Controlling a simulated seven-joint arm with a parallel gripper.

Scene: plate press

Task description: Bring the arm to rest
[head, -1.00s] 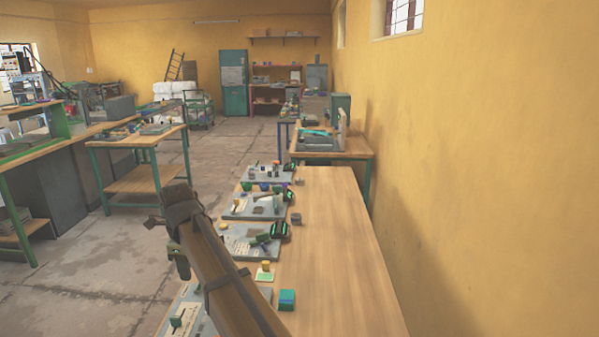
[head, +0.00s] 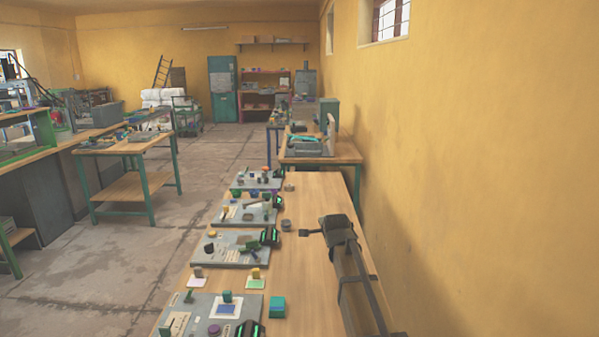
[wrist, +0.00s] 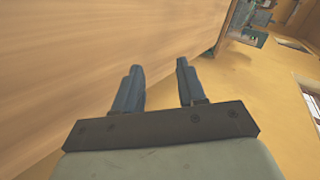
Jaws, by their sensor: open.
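My gripper (wrist: 158,70) shows in the wrist view with its two dark blue-grey fingers apart and nothing between them. It faces along the wooden bench top (wrist: 60,80), which fills the left of that view, with the yellow wall at the right. In the head view my arm reaches up over the right side of the bench (head: 315,195), close to the wall. Its dark end is to the right of the boards, and the fingers are hard to make out there. I cannot tell its exact height above the bench.
Several grey boards with small parts line the bench's left side, the nearest (head: 185,305) at the front. A teal block (head: 277,307) and a yellow-topped piece (head: 255,275) stand near it. The yellow wall (head: 480,180) bounds the right. The bench's right strip is otherwise clear.

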